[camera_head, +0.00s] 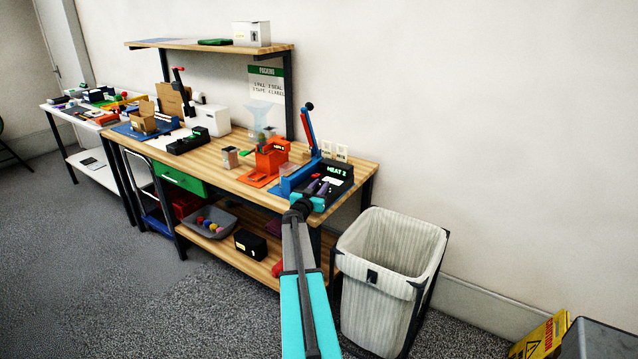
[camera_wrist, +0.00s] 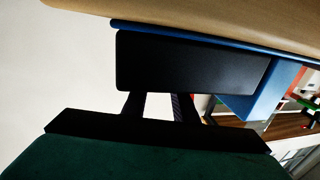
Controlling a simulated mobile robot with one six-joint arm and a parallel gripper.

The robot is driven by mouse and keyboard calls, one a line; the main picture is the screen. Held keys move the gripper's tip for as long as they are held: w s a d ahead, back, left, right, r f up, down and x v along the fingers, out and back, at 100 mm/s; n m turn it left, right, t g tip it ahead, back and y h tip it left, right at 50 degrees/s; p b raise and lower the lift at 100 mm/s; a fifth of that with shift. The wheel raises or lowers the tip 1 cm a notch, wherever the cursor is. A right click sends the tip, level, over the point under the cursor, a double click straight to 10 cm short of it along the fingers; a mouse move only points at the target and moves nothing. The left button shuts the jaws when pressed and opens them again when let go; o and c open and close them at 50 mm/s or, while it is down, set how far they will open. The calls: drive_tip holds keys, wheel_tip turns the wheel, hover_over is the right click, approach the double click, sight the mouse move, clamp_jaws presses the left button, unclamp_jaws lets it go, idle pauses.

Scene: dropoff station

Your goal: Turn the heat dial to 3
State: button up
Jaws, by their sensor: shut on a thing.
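A black heat sealer box (camera_head: 340,176) sits on a blue base (camera_head: 299,176) at the right end of the wooden bench. Its green-lit text reads HEAT 2. In the wrist view the black box (camera_wrist: 192,62) fills the middle, close in front of my fingers. My gripper (camera_head: 319,187) is at the near side of the box. In the wrist view its two dark fingers (camera_wrist: 159,106) reach up to the box and are shut with a gap between them, on the heat dial. The dial itself is hidden by the fingers and the box edge.
A blue lever arm with a black knob (camera_head: 308,118) rises behind the box. An orange device (camera_head: 271,160) stands to its left on the bench (camera_head: 225,176). A white-lined bin (camera_head: 385,285) stands on the floor to the right.

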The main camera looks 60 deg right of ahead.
drive_tip(key=shift+w+r+m+g+p, duration=0.15)
drive_tip(key=shift+m+g+p, duration=0.45)
drive_tip(key=shift+g+p, duration=0.55)
drive_tip(key=shift+w+m+g+p, duration=0.15)
drive_tip(key=shift+m+g+p, duration=0.55)
drive_tip(key=shift+p, duration=0.8)
drive_tip(key=shift+m+g+p, duration=0.7)
drive_tip(key=shift+g+p, duration=0.05)
drive_tip(key=shift+g, duration=0.5)
drive_tip(key=shift+m+g, duration=0.3)
drive_tip(key=shift+g, duration=0.2)
drive_tip(key=shift+s+m+g+p, duration=0.15)
drive_tip(key=shift+m+g+p, duration=0.15)
drive_tip(key=shift+g, duration=0.1)
drive_tip(key=o, duration=1)
drive_tip(key=shift+s, duration=0.1)
drive_tip(key=shift+o, duration=0.2)
drive_tip(key=shift+a, duration=0.1)
drive_tip(key=b+v, duration=0.4)
drive_tip(key=v, duration=0.9)
drive_tip(key=shift+w+a+b, duration=0.25)
drive_tip(key=shift+a+b, duration=0.1)
